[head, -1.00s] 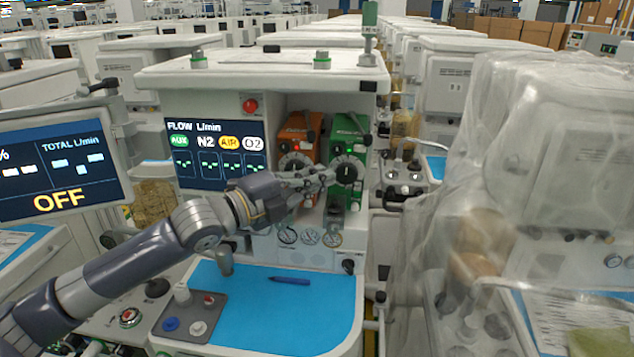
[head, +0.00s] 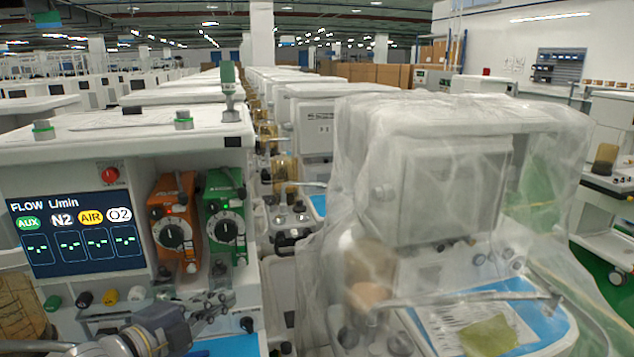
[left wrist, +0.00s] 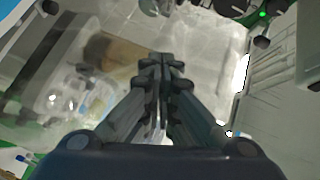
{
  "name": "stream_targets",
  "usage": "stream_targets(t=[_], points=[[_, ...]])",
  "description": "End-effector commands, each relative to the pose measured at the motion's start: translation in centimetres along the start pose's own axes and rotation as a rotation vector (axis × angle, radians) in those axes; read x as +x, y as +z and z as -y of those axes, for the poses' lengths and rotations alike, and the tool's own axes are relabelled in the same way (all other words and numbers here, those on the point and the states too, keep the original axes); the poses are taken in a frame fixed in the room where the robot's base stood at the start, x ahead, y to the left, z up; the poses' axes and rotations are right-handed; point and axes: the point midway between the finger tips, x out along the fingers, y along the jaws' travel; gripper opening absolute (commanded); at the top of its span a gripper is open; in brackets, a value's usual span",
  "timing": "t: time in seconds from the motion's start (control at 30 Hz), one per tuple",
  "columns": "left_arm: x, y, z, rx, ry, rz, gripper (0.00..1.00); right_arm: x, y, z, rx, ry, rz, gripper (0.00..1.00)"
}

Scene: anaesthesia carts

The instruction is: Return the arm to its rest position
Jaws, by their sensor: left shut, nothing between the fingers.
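My left gripper (head: 210,306) is low in the head view, in front of the lower front of the anaesthesia cart (head: 125,121). Its fingers are together and hold nothing. In the left wrist view the closed fingers (left wrist: 163,65) point up the picture, over blurred cart parts. Above the gripper in the head view are the orange vaporizer (head: 173,225) and the green vaporizer (head: 226,220), each with a black dial. The gripper is apart from both dials. My right gripper does not show.
A cart under clear plastic sheeting (head: 450,165) stands at the right. A flow display (head: 76,233) is on the left cart. A narrow gap separates the two carts. Rows of carts fill the back, and green floor shows at the far right.

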Motion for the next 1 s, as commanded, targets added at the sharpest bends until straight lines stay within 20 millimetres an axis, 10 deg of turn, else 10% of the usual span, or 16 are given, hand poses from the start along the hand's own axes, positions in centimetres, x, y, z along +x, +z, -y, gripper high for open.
stream_targets(t=[0.2,0.4,0.77,1.0], points=[[-3.4,-2.3,-16.3,-0.523,0.27,0.246,0.0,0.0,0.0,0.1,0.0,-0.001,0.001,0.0],[-10.2,-3.2,-25.9,-0.931,0.402,0.588,0.0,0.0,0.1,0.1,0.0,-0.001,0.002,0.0],[-22.3,-5.5,-34.5,-1.37,0.463,1.129,0.0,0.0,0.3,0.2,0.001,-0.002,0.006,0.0],[-19.1,-3.1,-40.2,-1.346,0.486,1.127,0.0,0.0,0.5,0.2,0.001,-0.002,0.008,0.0]])
